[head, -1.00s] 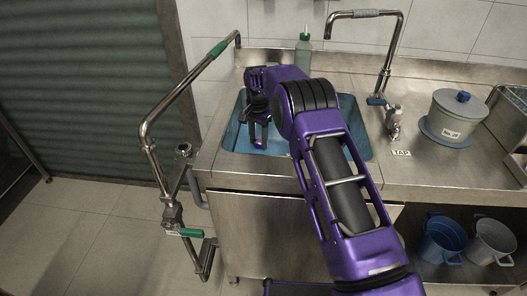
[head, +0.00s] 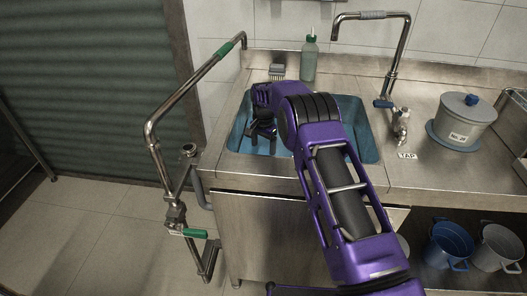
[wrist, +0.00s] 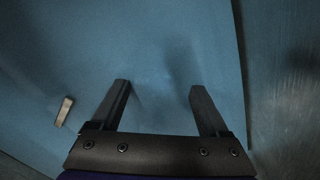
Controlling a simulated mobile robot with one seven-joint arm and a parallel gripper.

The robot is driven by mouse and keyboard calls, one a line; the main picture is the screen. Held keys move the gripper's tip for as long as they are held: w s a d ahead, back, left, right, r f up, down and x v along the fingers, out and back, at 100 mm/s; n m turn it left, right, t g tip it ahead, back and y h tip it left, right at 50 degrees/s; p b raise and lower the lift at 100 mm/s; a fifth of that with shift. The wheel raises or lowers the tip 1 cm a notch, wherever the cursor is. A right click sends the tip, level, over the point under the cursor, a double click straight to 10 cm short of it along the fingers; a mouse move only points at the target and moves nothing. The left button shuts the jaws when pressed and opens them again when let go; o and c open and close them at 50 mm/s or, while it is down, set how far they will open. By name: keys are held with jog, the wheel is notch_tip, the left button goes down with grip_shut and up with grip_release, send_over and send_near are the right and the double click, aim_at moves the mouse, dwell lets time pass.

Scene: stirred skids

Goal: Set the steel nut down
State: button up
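My gripper (head: 262,144) is down inside the blue-lined sink (head: 366,150). In the wrist view my gripper (wrist: 158,88) is open, its two dark fingers wide apart with nothing between them. The fingers point at the bare blue floor of the sink (wrist: 155,45). A small brownish-grey piece (wrist: 64,111) lies on that floor, left of the left finger and apart from it. It may be the steel nut, but its shape is too small and dim to be sure. I see no nut in the head view, where my arm hides part of the sink.
A brush (head: 277,72) and a green-capped bottle (head: 309,60) stand behind the sink. A tap (head: 402,60) rises at its right back. A lidded grey pot (head: 466,122) sits on the counter at right. A bent pipe with green handles (head: 150,130) stands left of the sink.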

aim_at(263, 153)
notch_tip(263, 153, up, 12)
jog(key=p, duration=0.1)
jog(key=shift+r+p, duration=0.2)
jog(key=shift+p, duration=0.1)
dwell(0.5)
